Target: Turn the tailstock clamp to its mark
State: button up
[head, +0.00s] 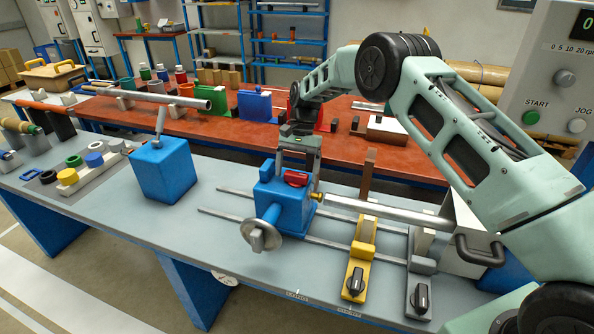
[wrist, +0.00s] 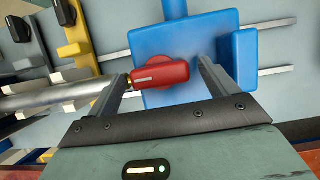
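The tailstock (head: 283,207) is a blue block on two rails, with a handwheel (head: 262,236) at its front. Its clamp is a red handle (head: 296,178) on top. In the wrist view the red clamp (wrist: 160,75) carries a pale line and lies crosswise over the blue tailstock (wrist: 185,42). My gripper (head: 297,170) points down over the clamp. In the wrist view my gripper (wrist: 164,70) is open, with one finger beside each end of the handle. The left finger is close to the handle; I cannot tell whether it touches. A gap shows on the right. I cannot make out the clamp's mark.
A metal bar (head: 385,212) runs right from the tailstock. A yellow rest (head: 360,255) with a black knob and a grey one (head: 420,290) stand to its right. A blue box (head: 163,170) stands left. The bench front (head: 190,235) is bare.

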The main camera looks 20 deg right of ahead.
jog(key=shift+w+d+r, duration=0.15)
jog(key=shift+w+r, duration=0.05)
jog(key=shift+r, duration=0.2)
jog(key=p+v, duration=0.4)
jog(key=v, duration=1.2)
jog(key=shift+r, duration=0.25)
